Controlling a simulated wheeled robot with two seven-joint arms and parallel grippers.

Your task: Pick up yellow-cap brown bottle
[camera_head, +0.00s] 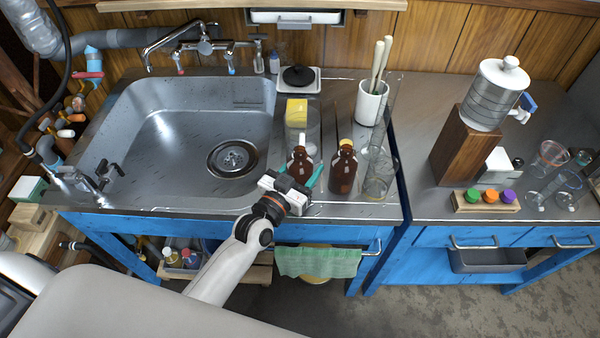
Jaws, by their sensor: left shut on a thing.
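The yellow-cap brown bottle (343,170) stands upright on the counter right of the sink, a little to the right of my left gripper and apart from it. A second brown bottle (300,164) with a pale, whitish top stands just left of it. My left gripper (299,174) reaches in over the counter's front edge, with its teal fingers on either side of this second bottle. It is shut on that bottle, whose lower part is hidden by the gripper. My right gripper is not in view.
Clear glassware (380,178) stands close right of the yellow-cap bottle. A white pot (371,104) with brushes and a yellow sponge (296,112) are behind. The sink (180,125) lies left. A wooden block (458,150) with a steel dispenser (490,95) stands right.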

